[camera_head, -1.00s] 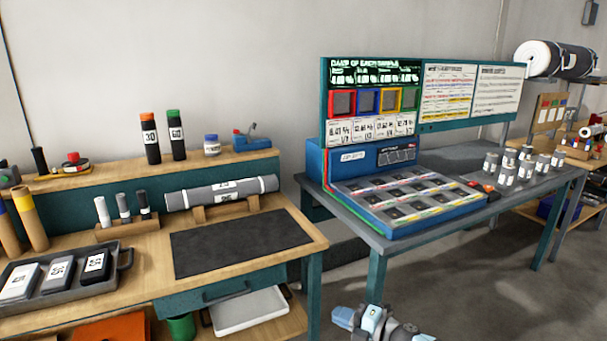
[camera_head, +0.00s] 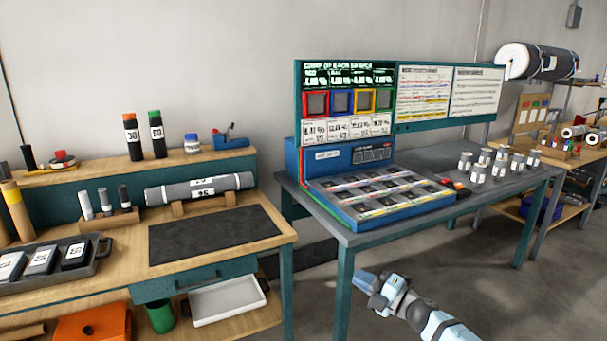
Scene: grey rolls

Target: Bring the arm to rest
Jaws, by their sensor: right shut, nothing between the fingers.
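My right arm comes in at the bottom, right of centre, in front of the grey table. Its gripper (camera_head: 369,288) is shut and empty, over the floor near the table's front leg. It is apart from the table and holds nothing. My left gripper and arm are out of view.
The grey table (camera_head: 400,221) carries a blue sample station (camera_head: 345,214) and several small grey rolls (camera_head: 479,167). On the left, a wooden bench (camera_head: 128,262) holds a dark mat (camera_head: 214,234), a long grey roll (camera_head: 198,190) and a tray (camera_head: 92,253). Open floor (camera_head: 490,290) lies right.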

